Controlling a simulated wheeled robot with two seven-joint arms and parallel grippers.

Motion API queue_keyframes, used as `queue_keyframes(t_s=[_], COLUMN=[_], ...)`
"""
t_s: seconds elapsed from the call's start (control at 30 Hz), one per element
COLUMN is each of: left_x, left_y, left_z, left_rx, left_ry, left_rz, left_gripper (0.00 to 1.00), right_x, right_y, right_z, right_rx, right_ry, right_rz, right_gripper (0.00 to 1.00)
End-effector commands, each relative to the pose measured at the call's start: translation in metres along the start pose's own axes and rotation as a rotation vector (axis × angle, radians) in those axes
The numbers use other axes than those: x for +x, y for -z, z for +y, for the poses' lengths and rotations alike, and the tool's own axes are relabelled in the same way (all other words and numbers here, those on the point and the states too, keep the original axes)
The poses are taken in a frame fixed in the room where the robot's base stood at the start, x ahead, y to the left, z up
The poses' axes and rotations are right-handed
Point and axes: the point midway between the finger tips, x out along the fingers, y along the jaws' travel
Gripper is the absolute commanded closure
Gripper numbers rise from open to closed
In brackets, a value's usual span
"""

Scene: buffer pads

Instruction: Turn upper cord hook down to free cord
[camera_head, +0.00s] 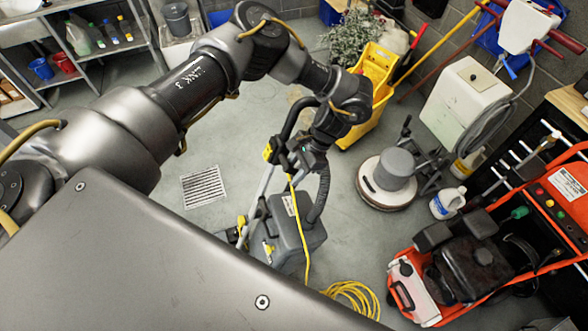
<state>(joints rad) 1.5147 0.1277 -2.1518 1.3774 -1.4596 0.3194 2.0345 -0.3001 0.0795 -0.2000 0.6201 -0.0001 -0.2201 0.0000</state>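A grey floor-cleaning machine (285,232) stands on the floor in the middle of the view, with a black handle (289,119) above it. A small yellow piece (268,153), which looks like the upper cord hook, sits at the handle's left side. A yellow cord (299,225) runs from just below the handle down the machine's front to a loose coil (352,298) on the floor. My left gripper (306,158) is at the handle, just right of the yellow piece. Its fingers are too small and dark to tell whether they are open or touching anything. My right gripper is not in view.
A round floor polisher (387,180) stands to the right, with a white jug (447,203) beside it. An orange pressure washer (430,290) is at the lower right. A yellow mop bucket (370,85) stands behind. The floor around the drain grate (203,187) is clear.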

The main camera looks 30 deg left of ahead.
Motion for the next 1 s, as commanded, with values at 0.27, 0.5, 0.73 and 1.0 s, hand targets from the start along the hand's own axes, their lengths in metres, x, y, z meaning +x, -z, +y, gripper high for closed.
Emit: queue_keyframes(t_s=[0.27,0.5,0.73,1.0], left_x=[-0.019,-0.066,-0.100,-0.108], left_y=[0.003,0.004,0.002,0.001], left_z=[-0.001,-0.001,-0.001,-0.001], left_rx=[0.001,-0.001,-0.001,0.000], left_ry=[0.004,0.007,0.003,0.000], left_rz=[0.004,0.003,0.001,-0.001], left_gripper=[0.64,0.64,0.64,0.64], right_x=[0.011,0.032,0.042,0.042], right_y=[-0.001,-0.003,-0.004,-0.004], right_z=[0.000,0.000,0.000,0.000], right_rx=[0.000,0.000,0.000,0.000], right_ry=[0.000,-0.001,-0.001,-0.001], right_rz=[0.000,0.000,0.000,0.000], right_gripper=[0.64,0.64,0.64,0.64])
